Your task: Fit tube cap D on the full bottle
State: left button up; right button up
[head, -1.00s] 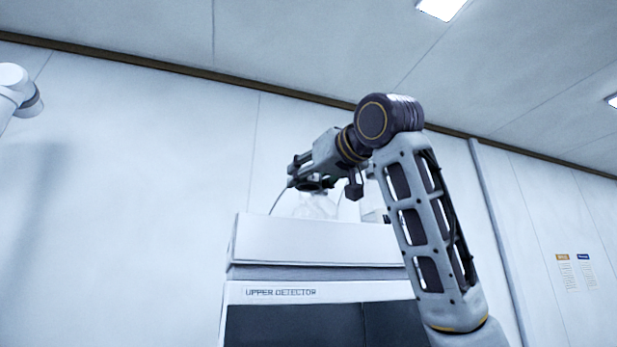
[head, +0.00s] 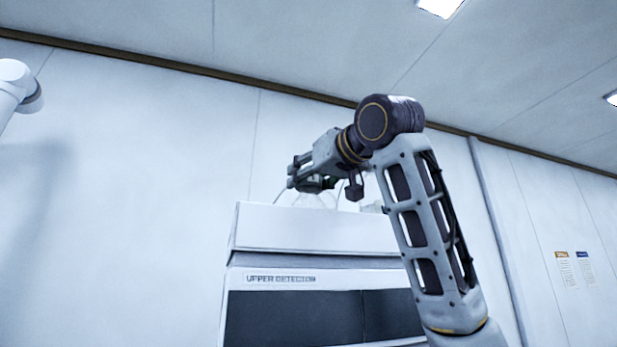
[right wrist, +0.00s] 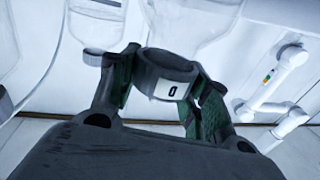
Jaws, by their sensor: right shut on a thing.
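My right gripper (head: 300,172) is above the white unit marked UPPER DETECTOR in the head view. In the right wrist view, its two green-padded fingers (right wrist: 165,92) are shut on a grey cap (right wrist: 167,68). The cap has a white label with one dark character, which looks like a D or a 0. A clear bottle (right wrist: 192,22) lies right beyond the cap, its neck end toward it. Whether the cap touches the neck is hidden. In the head view a clear bottle (head: 316,200) shows faintly below the gripper. My left gripper is not in view.
The white unit (head: 318,231) bears the bottles. In the right wrist view, another clear bottle (right wrist: 98,22) with a grey cap stands to the left, and part of one more (right wrist: 8,40) is at the edge. A white jointed piece (right wrist: 275,95) is at right.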

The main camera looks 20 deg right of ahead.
jog(key=shift+f+b, duration=0.35)
jog(key=shift+f, duration=0.1)
dwell(0.5)
jog(key=o, duration=1.1)
jog(key=o, duration=0.4)
jog(key=shift+r+p, duration=1.15)
jog(key=shift+r, duration=2.35)
